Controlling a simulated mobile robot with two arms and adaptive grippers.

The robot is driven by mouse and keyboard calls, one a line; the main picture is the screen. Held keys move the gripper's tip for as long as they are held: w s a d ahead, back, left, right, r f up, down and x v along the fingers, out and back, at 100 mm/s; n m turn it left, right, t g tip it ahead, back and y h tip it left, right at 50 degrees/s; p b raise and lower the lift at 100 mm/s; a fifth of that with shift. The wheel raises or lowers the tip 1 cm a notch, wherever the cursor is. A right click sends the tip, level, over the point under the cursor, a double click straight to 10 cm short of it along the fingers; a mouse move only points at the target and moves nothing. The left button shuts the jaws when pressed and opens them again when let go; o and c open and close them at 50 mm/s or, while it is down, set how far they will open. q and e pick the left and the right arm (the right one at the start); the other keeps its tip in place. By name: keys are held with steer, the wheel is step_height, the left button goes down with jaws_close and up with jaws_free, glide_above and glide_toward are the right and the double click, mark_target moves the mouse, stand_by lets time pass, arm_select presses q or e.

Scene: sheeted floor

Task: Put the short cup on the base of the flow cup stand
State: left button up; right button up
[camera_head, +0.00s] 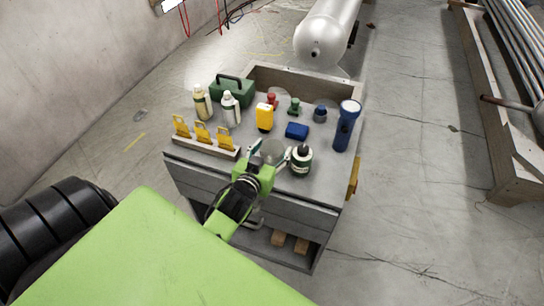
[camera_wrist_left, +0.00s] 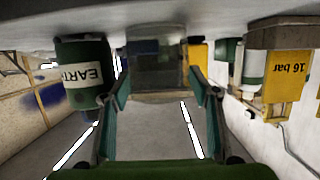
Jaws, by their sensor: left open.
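A grey, see-through short cup (camera_wrist_left: 158,68) shows between the fingers of my left gripper in the upside-down left wrist view. In the head view, a faint round grey shape, apparently this cup (camera_head: 276,148), is on the cart top just beyond the fingertips. My left gripper (camera_head: 270,154) is open, low over the front of the cart, with one finger on each side of the cup's line. I see no contact between fingers and cup. I cannot make out the flow cup stand for sure. My right gripper is not in view.
A dark green labelled jar (camera_head: 301,160) stands close right of the gripper. A yellow tag rack (camera_head: 205,144) is at left. A blue box (camera_head: 297,131), yellow device (camera_head: 264,117) and blue flashlight (camera_head: 346,125) stand behind. Bare cart top shows near the front right corner.

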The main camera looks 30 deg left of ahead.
arm_select(q)
steer(key=c, duration=1)
